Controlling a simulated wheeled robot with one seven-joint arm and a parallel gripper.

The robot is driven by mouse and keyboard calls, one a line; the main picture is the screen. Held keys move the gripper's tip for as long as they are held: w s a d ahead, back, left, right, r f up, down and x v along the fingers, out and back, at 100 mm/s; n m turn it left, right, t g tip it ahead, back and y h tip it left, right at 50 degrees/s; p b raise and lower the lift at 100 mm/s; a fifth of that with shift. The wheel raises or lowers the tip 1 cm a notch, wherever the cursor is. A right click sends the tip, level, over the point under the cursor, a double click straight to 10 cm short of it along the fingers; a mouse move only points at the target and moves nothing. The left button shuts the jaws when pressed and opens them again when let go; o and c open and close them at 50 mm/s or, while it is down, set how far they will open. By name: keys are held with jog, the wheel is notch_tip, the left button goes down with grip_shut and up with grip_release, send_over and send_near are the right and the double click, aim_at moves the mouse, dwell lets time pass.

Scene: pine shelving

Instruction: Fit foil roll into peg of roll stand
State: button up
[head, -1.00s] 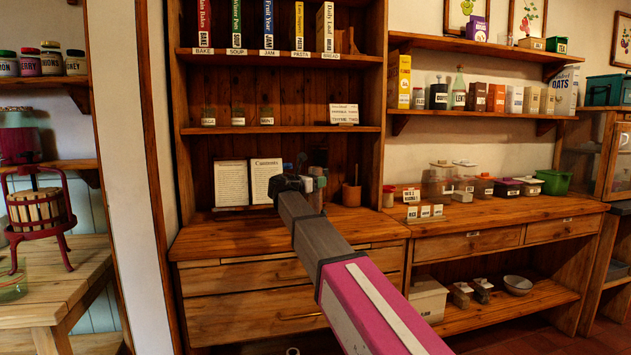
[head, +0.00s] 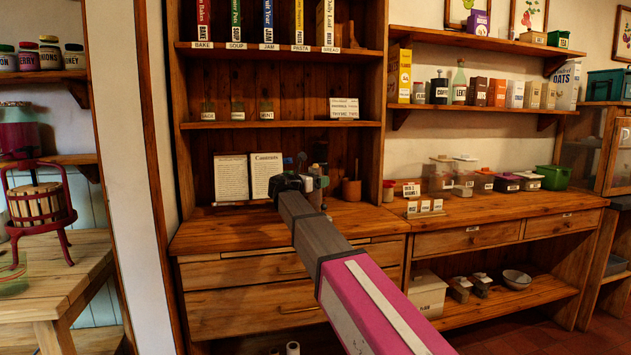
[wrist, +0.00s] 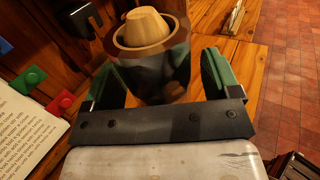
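My gripper (wrist: 165,82) is over the wooden counter. Its two green-padded fingers stand wide apart in the wrist view. A dark, glossy, round-bodied thing with a brown rim and a pale wooden knob (wrist: 148,28) shows between and beyond them. I cannot tell whether it is the foil roll, or whether the fingers touch it. In the head view my gripper (head: 308,183) is small and dark, left of a brown cup with a stick (head: 351,189). I cannot make out a roll stand or its peg.
Small label cards (head: 425,207) and lidded tubs (head: 483,181) stand to the right. The shelf (head: 280,125) overhangs behind. The counter's front left is clear.

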jog(key=v, duration=1)
jog(key=shift+s+a, duration=0.3)
jog(key=shift+s, duration=0.1)
